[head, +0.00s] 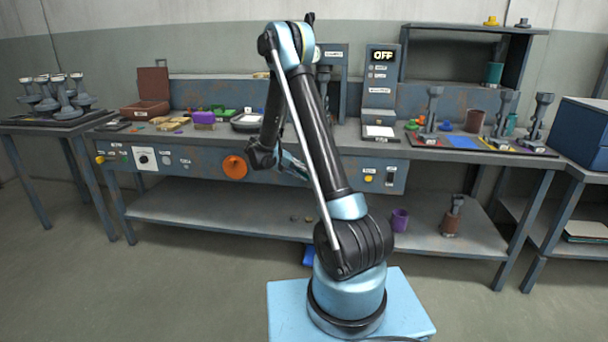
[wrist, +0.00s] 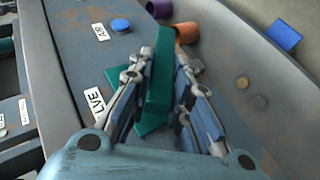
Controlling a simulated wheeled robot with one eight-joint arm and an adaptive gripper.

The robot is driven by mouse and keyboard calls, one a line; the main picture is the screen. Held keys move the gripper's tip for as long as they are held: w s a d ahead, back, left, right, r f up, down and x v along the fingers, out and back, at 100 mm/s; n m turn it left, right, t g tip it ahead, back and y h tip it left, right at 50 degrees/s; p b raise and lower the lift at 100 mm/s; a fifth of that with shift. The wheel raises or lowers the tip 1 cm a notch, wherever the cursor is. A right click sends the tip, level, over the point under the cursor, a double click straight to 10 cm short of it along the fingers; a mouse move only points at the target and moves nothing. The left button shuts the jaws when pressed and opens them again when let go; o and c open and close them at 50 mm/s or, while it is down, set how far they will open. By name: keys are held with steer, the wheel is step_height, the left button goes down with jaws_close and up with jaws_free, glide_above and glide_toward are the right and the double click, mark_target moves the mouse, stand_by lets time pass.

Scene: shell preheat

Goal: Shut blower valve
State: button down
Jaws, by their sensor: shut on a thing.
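In the wrist view my gripper (wrist: 165,55) has its two fingers closed on the long green valve handle (wrist: 159,85). The handle runs lengthwise between the fingers. Other green parts of the valve show beside and below the fingers. A white label (wrist: 95,103) reading about "VLVE" sits on the grey panel just left of the valve. I cannot tell from these views how far the valve is turned.
A blue button (wrist: 121,25) and another label (wrist: 100,31) lie farther along the panel. An orange knob (head: 235,167) is left of my arm. A display (head: 382,56) reads OFF.

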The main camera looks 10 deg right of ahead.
steer(key=h, duration=0.1)
steer(key=f+n+h, duration=0.1)
steer(key=h, duration=0.1)
steer(key=shift+w+a, duration=0.15)
steer(key=shift+a, duration=0.2)
steer(key=shift+f+n+h, duration=0.2)
steer(key=shift+n+h, duration=0.15)
steer(key=shift+h, duration=0.6)
steer(key=shift+f+n+h, duration=0.2)
steer(key=shift+n+h, duration=0.15)
steer(key=shift+h, duration=0.6)
steer(key=c, duration=1.5)
jaws_free()
steer(key=shift+s+a+f, duration=0.1)
steer(key=shift+s+a, duration=0.05)
steer(key=shift+a, duration=1.7)
steer(key=shift+s+a+f, duration=0.1)
steer(key=shift+s+a, duration=0.05)
steer(key=shift+a, duration=1.7)
steer(key=shift+s, duration=0.1)
